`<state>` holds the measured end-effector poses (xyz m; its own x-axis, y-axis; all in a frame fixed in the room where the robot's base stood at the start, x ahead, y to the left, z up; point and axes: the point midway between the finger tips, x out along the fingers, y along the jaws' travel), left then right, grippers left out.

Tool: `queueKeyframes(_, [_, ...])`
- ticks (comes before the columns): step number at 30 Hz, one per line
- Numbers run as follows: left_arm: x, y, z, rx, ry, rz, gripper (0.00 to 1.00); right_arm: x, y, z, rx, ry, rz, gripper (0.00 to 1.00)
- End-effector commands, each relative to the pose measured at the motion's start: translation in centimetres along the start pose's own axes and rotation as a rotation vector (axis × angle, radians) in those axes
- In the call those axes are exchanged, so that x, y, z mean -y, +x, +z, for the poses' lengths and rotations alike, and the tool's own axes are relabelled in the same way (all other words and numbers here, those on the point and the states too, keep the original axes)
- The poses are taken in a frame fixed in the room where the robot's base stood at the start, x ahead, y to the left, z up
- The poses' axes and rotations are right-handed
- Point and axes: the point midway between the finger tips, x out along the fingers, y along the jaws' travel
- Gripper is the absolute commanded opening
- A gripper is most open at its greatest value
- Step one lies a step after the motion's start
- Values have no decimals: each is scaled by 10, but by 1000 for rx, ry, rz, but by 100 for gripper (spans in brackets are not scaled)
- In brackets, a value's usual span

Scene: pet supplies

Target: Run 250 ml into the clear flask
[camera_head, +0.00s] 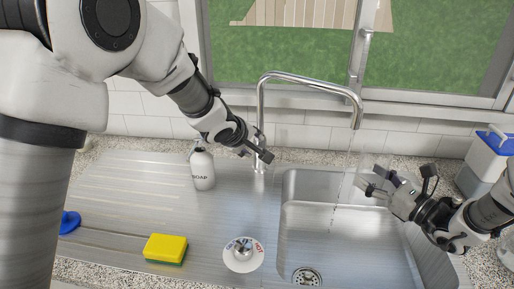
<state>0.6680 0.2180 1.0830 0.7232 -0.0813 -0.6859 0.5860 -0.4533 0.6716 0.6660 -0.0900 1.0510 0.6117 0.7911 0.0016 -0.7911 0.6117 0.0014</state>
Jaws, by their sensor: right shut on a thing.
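The clear flask (346,190) shows only as a faint see-through outline in the sink, below the tap's spout. My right gripper (373,186) is shut on it from the right. Its fill level and any marks cannot be made out. The chrome tap (310,78) arches over the sink with its spout (357,118) pointing down. Faint vertical streaks lie below the spout; I cannot tell if they are water or glass. My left gripper (264,148) is by the tap's upright pipe; its finger gap is unclear. A round white dial (243,263) with a metal knob has red and blue marks.
The steel sink (310,235) has a drain (306,276) at the front. A soap bottle (202,171) and a yellow sponge (166,247) stand on the drainboard (125,210). A blue item (69,222) lies at the left. A white container with a blue lid (484,162) stands at the right.

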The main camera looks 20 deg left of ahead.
Motion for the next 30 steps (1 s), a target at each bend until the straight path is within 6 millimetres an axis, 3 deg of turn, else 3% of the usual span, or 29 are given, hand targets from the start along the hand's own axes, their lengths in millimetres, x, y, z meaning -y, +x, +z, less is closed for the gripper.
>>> queueKeyframes(3, [0,-29,0,-1,0,1,43,0,0,0,1,0,0,34])
queueKeyframes(6, [0,-44,0,-1,1,1,43,0,0,0,1,0,0,34])
queueKeyframes(18, [0,-51,0,0,-1,0,43,0,2,0,1,-1,0,34])
queueKeyframes(20, [0,-51,0,0,-1,0,43,0,10,0,0,-2,2,34])
queueKeyframes(27, [0,-51,0,0,-1,0,43,-1,65,0,1,-3,3,34])
queueKeyframes(30, [0,-51,0,0,-1,0,43,0,74,0,1,-1,1,34])
